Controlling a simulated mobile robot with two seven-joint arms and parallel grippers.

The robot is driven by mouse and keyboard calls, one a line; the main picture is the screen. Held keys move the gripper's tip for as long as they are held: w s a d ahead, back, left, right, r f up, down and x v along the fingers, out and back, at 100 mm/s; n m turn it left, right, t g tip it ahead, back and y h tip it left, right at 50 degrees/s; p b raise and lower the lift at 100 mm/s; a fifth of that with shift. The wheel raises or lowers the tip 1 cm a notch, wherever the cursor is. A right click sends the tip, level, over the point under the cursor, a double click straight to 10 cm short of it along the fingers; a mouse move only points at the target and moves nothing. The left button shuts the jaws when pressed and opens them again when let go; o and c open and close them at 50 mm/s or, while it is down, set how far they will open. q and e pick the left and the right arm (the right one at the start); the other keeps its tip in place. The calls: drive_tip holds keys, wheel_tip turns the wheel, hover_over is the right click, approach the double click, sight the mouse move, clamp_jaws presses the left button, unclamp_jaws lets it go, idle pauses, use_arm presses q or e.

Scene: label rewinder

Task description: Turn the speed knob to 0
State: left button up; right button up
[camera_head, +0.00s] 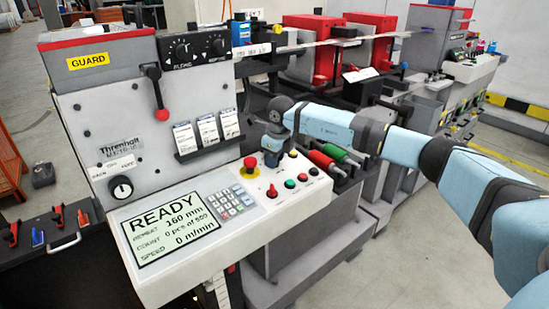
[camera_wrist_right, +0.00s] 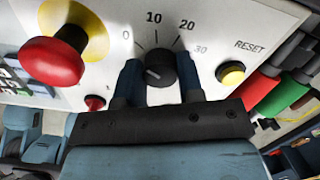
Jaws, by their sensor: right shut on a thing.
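The speed knob (camera_wrist_right: 160,68) is a round black knob on the white panel, with a scale marked 0, 10, 20 and 30 around it. A small white mark on the knob shows toward the lower left of its face. My right gripper (camera_wrist_right: 159,75) has one finger on each side of the knob and is shut on it. In the head view the right gripper (camera_head: 273,150) reaches down to the panel's back edge and hides the knob. The display (camera_head: 172,225) reads READY and speed 0 m/min. My left gripper is not in view.
A red emergency stop (camera_wrist_right: 58,55) on a yellow base stands left of the gripper, with a small red switch (camera_wrist_right: 95,103) nearby. A yellow reset button (camera_wrist_right: 231,74) is close on the right.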

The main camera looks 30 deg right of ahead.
sight(280, 170)
idle(0.4)
drive_tip(key=o, duration=0.9)
drive_tip(key=r, duration=0.4)
drive_tip(key=s+r, duration=0.1)
drive_tip(key=r, duration=0.4)
drive_tip(key=s+r, duration=0.1)
drive_tip(key=r, duration=0.3)
drive_tip(key=shift+s+d+r, duration=0.15)
drive_tip(key=shift+s+r, duration=0.05)
drive_tip(key=shift+r, duration=0.15)
drive_tip(key=shift+f, duration=0.1)
